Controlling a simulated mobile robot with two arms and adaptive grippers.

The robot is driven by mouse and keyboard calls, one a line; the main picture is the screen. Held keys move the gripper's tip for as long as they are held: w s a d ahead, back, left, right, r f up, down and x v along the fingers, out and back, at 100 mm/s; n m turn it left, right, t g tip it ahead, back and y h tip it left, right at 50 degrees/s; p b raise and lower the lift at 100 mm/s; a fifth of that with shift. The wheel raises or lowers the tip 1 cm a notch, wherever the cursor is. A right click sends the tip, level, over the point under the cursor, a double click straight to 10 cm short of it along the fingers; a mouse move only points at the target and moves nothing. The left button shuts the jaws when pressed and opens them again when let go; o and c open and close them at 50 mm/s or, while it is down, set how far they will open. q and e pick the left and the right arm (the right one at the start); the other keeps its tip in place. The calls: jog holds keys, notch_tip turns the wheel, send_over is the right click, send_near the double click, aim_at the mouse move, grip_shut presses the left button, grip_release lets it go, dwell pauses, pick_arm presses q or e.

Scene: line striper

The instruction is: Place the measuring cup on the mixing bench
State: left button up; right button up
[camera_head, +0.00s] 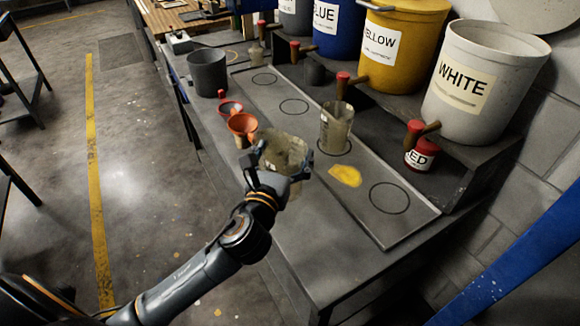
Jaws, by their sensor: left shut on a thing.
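My left gripper (279,177) is shut on a translucent, stained measuring cup (285,151). The cup is roughly upright at the near side of the mixing bench (325,245). The gripper hides its lower part, so I cannot tell whether it touches the bench top. A second stained translucent cup (337,128) stands upright on the grey board (372,212), at one of its outlined circles, right of the held cup. My right gripper is not in view.
A yellow paint puddle (345,175) lies on the board; its nearest circle is empty. Orange-red funnels (242,125) and a dark grey bucket (208,72) are left of the held cup.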

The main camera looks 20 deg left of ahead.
aim_at(292, 161)
pick_arm(q)
jog(key=shift+w+d+f, duration=0.1)
jog(key=shift+w+f, duration=0.95)
jog(key=shift+f, duration=0.2)
jog(key=f, duration=0.3)
jog(key=shift+w+f, duration=0.15)
jog(key=shift+w, duration=0.05)
jog(key=shift+f, duration=0.15)
jog(key=shift+f+b, duration=0.15)
jog(key=shift+b, duration=0.2)
jog(key=o, duration=1)
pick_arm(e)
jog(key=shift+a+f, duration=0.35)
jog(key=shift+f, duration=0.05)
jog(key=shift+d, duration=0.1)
